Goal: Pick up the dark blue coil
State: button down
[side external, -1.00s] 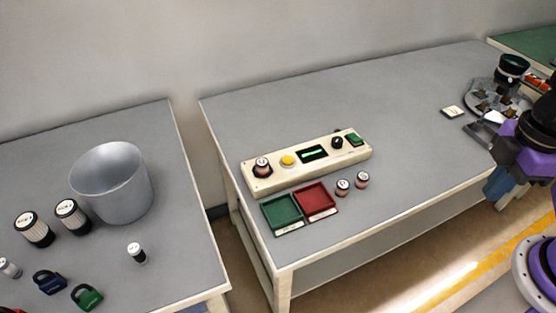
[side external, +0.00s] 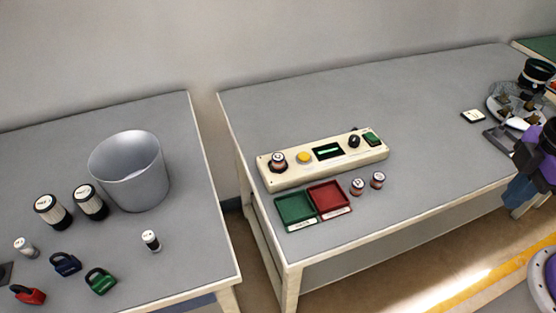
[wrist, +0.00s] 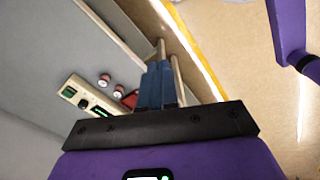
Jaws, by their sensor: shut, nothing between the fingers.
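My gripper (side external: 517,190) is at the right edge of the side view, beside the front edge of the middle table. In the wrist view its two blue fingers (wrist: 157,68) are together with nothing between them. Two small coils, a left one (side external: 357,187) and a right one (side external: 378,180), stand upright right of the red tray, well left of my gripper. A third coil (side external: 278,161) sits on the left end of the control panel. All three look copper-brown with pale tops; I cannot make out a dark blue one.
The cream control panel (side external: 325,160) stands behind the green tray (side external: 296,211) and red tray (side external: 328,197). A round fixture (side external: 513,108) is at the right. The left table holds a grey bin (side external: 130,172), cylinders and a dark blue padlock (side external: 66,264). A gap separates the tables.

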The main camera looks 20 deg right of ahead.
jog(key=c, duration=0.6)
grip_release()
jog(key=shift+c, duration=0.2)
jog(key=n+t+h, duration=0.4)
jog(key=n+t, duration=0.9)
jog(key=n, duration=0.7)
send_near(278, 160)
jog(key=x, duration=0.4)
jog(key=shift+d+f, duration=0.15)
jog(key=shift+d, duration=0.2)
jog(key=shift+a+x, duration=0.15)
jog(key=shift+x, duration=1.2)
jog(key=shift+a+x, duration=0.15)
jog(key=shift+x, duration=1.2)
